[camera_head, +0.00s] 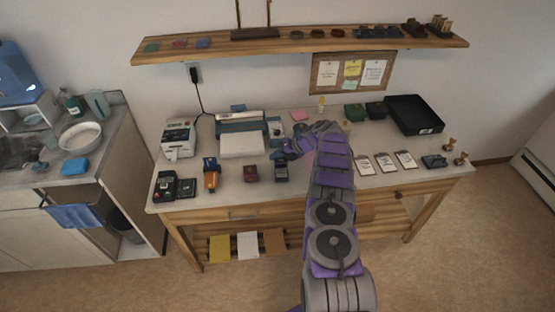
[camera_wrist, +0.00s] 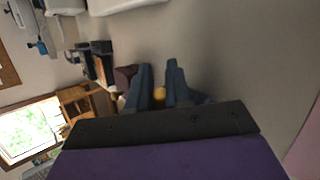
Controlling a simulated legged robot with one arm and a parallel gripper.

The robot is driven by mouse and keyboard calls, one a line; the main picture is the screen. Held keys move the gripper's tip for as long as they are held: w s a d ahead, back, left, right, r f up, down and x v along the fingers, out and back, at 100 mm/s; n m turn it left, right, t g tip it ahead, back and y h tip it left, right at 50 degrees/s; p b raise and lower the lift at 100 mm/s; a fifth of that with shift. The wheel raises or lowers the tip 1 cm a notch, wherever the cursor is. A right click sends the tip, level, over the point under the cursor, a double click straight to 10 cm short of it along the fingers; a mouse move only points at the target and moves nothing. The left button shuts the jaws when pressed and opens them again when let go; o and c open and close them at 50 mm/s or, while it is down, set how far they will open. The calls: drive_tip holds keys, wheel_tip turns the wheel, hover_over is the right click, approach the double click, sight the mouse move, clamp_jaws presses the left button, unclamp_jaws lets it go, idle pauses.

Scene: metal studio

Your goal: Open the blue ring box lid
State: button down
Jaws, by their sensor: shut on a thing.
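The blue ring box (camera_head: 281,174) is a small dark box near the front of the wooden table, just right of a dark red box (camera_head: 250,173). My gripper (camera_head: 287,153) reaches down to its upper back part from the right and is shut on it, seemingly at the lid. In the wrist view, the two fingers (camera_wrist: 160,90) are close together with a small yellow spot between them. The dark red box also shows there (camera_wrist: 125,77). The fingers and the gripper body hide most of the blue box, so the lid's angle is unclear.
An orange item (camera_head: 210,177) and dark devices (camera_head: 165,186) stand to the left. A printer with white paper (camera_head: 242,144) is behind. White cards (camera_head: 385,162) lie to the right of my arm, with a black tray (camera_head: 414,115) at the back right.

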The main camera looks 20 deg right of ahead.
drive_tip(key=shift+s+f, duration=0.1)
drive_tip(key=shift+f, duration=0.05)
drive_tip(key=c, duration=1.1)
unclamp_jaws()
drive_tip(key=p+v, duration=0.2)
drive_tip(key=v, duration=1.5)
drive_tip(key=shift+d+p, duration=0.2)
drive_tip(key=shift+p, duration=0.1)
